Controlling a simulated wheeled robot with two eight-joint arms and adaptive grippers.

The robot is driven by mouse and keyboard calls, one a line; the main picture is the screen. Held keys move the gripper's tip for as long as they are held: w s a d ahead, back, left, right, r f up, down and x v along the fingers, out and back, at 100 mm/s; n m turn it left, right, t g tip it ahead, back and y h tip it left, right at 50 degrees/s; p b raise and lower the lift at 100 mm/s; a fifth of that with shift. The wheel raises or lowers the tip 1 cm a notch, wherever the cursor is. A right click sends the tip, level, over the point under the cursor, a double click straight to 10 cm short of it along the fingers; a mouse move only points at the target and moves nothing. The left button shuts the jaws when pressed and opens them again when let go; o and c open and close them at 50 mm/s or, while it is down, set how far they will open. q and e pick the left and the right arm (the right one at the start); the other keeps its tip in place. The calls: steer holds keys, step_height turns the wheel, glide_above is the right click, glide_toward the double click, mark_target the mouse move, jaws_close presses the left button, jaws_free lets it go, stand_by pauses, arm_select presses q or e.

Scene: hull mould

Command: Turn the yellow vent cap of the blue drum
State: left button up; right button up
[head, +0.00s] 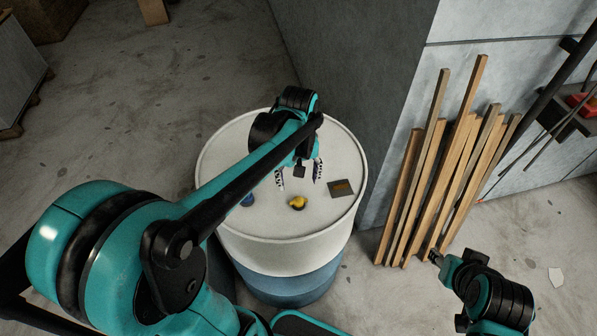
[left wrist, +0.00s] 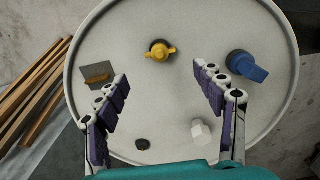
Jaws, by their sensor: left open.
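The drum (head: 292,288) stands upright in the middle of the head view, with a pale top and upper wall and a blue lower wall. The yellow vent cap (head: 298,203) sits on its lid, towards the near side. My left gripper (head: 299,177) is open and empty above the lid. In the left wrist view the cap lies just beyond the fingertips (left wrist: 160,82), between their lines. My right gripper (head: 437,258) is at the lower right, away from the drum; its jaws are too small to judge.
A blue fitting (left wrist: 246,66), a white faceted plug (left wrist: 200,132), a small dark plug (left wrist: 142,144) and a dark plate (left wrist: 97,73) are also on the lid. Several timber strips (head: 445,165) lean on the wall right of the drum.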

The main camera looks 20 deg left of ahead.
arm_select(q)
steer(key=shift+r, duration=1.5)
